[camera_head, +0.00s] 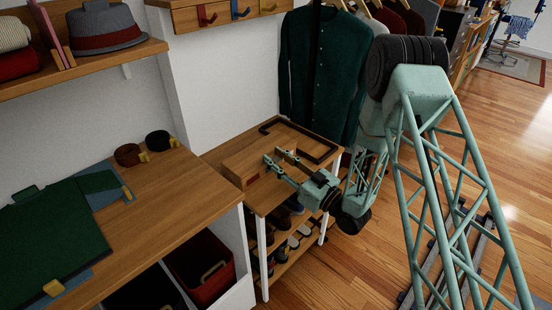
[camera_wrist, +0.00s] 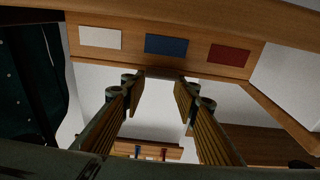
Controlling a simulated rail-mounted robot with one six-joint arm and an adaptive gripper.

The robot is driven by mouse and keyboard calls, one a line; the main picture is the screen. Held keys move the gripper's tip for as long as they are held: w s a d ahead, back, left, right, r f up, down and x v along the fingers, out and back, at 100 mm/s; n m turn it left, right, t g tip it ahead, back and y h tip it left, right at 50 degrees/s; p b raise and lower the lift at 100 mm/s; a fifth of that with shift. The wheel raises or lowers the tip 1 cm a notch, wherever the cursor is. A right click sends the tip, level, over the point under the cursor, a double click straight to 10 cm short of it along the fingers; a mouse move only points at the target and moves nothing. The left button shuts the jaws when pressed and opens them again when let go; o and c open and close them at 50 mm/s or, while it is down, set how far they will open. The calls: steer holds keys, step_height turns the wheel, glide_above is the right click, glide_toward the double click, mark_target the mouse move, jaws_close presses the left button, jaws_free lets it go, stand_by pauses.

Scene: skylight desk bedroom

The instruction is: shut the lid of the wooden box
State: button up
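The wooden box (camera_head: 240,163) sits on the left end of a small wooden table; a small red patch shows on its side. A wooden panel with white, blue and red patches (camera_wrist: 170,58), seemingly part of the box, spans the top of the wrist view. My gripper (camera_head: 274,155) is just right of the box in the head view, its fingers apart and empty. In the wrist view the gripper (camera_wrist: 154,82) points at the panel with a clear gap between its fingers; whether they touch it is unclear. I cannot tell the lid's angle.
A dark bracket-shaped bar (camera_head: 318,140) lies on the table (camera_head: 282,137) behind the gripper. A green coat (camera_head: 318,65) hangs behind it. Shoes (camera_head: 292,243) stand on racks below. A wooden desk (camera_head: 175,190) with a red bin (camera_head: 205,275) beneath is at left.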

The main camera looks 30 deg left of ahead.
steer(key=o, duration=0.4)
steer(key=shift+f, duration=0.35)
steer(key=shift+s, duration=0.1)
steer(key=shift+d, duration=0.1)
steer(key=shift+s+d+f, duration=0.15)
steer(key=shift+d, duration=0.2)
steer(key=shift+r+v, duration=0.2)
steer(key=shift+v, duration=1.6)
steer(key=shift+r+v, duration=0.15)
steer(key=shift+v, duration=1.65)
steer(key=shift+r+v, duration=0.2)
steer(key=shift+v, duration=1.6)
steer(key=shift+w+d, duration=0.15)
steer(key=shift+w, duration=0.1)
